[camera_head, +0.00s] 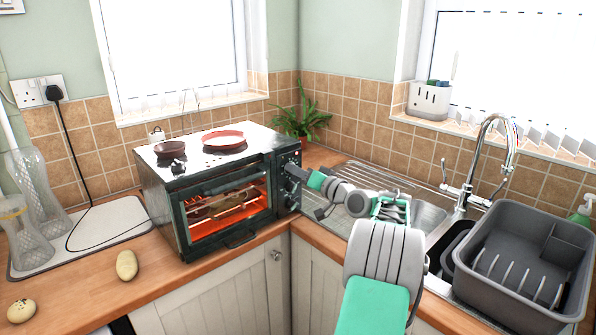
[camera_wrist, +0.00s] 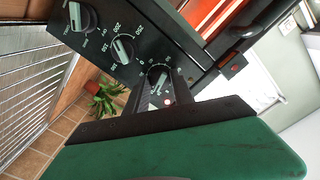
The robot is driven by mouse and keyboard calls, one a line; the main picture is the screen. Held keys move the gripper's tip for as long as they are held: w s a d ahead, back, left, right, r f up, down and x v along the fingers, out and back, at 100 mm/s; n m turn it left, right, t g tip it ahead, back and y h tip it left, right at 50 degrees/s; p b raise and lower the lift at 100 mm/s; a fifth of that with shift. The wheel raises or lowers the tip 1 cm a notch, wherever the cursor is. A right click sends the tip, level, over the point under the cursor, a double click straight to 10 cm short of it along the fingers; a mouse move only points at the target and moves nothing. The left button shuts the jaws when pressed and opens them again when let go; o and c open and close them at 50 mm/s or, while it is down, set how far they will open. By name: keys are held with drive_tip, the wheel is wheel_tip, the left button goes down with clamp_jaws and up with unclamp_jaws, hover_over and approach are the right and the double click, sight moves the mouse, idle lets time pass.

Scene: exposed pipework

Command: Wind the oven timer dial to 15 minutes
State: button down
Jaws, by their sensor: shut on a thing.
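The oven (camera_head: 205,185) is a dark countertop toaster oven with a glowing interior, standing in the corner. Its control panel (camera_wrist: 98,62) shows tilted in the wrist view with several knobs. The timer dial (camera_wrist: 158,76), a small dark dial with a pale grip bar, is nearest my gripper (camera_wrist: 160,92). Its scale is too small to read surely. My dark fingers are shut on it, one to each side. In the head view my gripper (camera_head: 289,171) reaches the panel from the right, and my arm and fingers hide part of the knobs.
Two more knobs, a middle one (camera_wrist: 123,49) and a far one (camera_wrist: 80,17), sit along the panel. Red dishes (camera_head: 224,139) lie on the oven top. The sink (camera_head: 430,215) and grey dish rack (camera_head: 525,255) are at right.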

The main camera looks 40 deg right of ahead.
drive_tip(key=shift+f, duration=0.1)
drive_tip(key=c, duration=1.1)
unclamp_jaws()
drive_tip(key=s+b, duration=0.1)
drive_tip(key=s, duration=0.6)
drive_tip(key=shift+s+d, duration=0.1)
drive_tip(key=shift+s, duration=0.3)
